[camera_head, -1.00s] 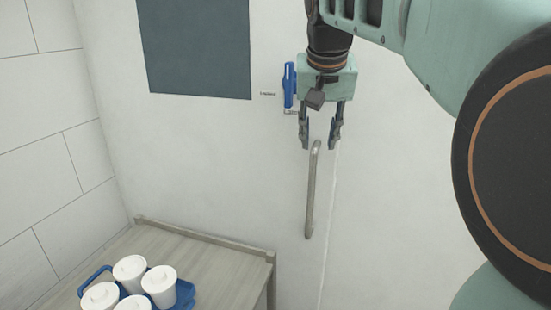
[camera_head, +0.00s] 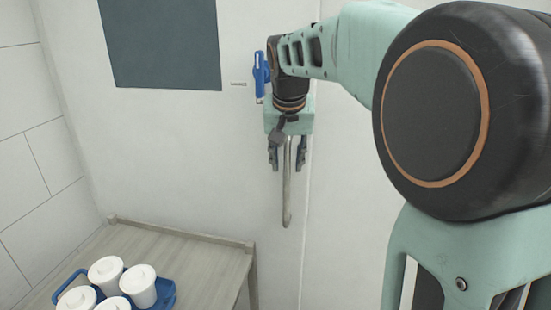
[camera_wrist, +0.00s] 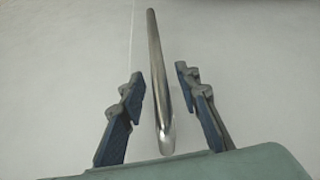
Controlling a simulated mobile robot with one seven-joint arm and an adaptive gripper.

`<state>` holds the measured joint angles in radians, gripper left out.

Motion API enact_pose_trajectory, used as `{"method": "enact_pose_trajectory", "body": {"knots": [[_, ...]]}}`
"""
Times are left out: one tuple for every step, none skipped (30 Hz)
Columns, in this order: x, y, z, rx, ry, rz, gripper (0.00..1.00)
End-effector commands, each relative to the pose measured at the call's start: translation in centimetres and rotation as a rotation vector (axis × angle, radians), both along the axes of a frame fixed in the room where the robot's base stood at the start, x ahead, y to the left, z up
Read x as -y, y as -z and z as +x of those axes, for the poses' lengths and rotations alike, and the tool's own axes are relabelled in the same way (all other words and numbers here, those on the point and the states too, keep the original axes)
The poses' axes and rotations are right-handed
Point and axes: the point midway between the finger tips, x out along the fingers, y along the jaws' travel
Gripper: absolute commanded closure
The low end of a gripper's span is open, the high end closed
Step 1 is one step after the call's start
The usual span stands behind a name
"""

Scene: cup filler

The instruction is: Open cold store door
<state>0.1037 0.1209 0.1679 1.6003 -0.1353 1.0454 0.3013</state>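The white cold store door (camera_head: 180,150) fills the middle of the head view and looks shut, its seam running down just right of the handle. Its vertical metal bar handle (camera_head: 288,195) is also in the wrist view (camera_wrist: 157,75). My gripper (camera_head: 287,165) is open, fingers pointing down, one on each side of the handle's upper part. In the wrist view (camera_wrist: 160,80) there are gaps between the handle and both fingers. A blue latch (camera_head: 260,75) is on the door up and left of my gripper. My arm hides the area right of it.
A wooden table (camera_head: 205,260) stands at the lower left, near the door. On it a blue tray (camera_head: 166,292) holds several white lidded cups (camera_head: 140,283). A dark panel (camera_head: 160,45) is on the door above. The wall right of the seam is clear.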

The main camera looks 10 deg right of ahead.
Motion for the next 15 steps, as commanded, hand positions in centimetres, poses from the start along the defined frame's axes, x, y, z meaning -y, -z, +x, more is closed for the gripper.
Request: {"method": "enact_pose_trajectory", "body": {"knots": [[0.01,0.16,0.06,0.0,0.0,0.0,0.7],[0.01,0.2,0.09,0.0,0.0,0.0,0.7],[0.01,0.22,0.11,0.001,0.0,0.0,0.7],[0.02,0.23,0.13,0.001,0.0,0.0,0.7],[0.02,0.23,0.13,0.001,0.0,0.0,0.7],[0.01,0.22,0.12,0.001,0.0,0.0,0.7],[0.01,0.21,0.12,0.001,0.0,0.0,0.7],[0.01,0.21,0.12,0.001,0.0,0.0,0.7],[0.01,0.21,0.11,0.001,0.0,0.0,0.71],[0.01,0.2,0.11,0.001,0.0,0.0,0.74],[0.01,0.2,0.11,0.001,0.0,0.0,0.78],[0.01,0.2,0.1,0.001,0.0,0.0,0.82],[0.01,0.2,0.1,0.001,0.0,0.0,0.85],[0.01,0.2,0.1,0.001,0.0,0.0,0.89],[0.01,0.19,0.1,0.001,0.0,0.0,0.93]]}}
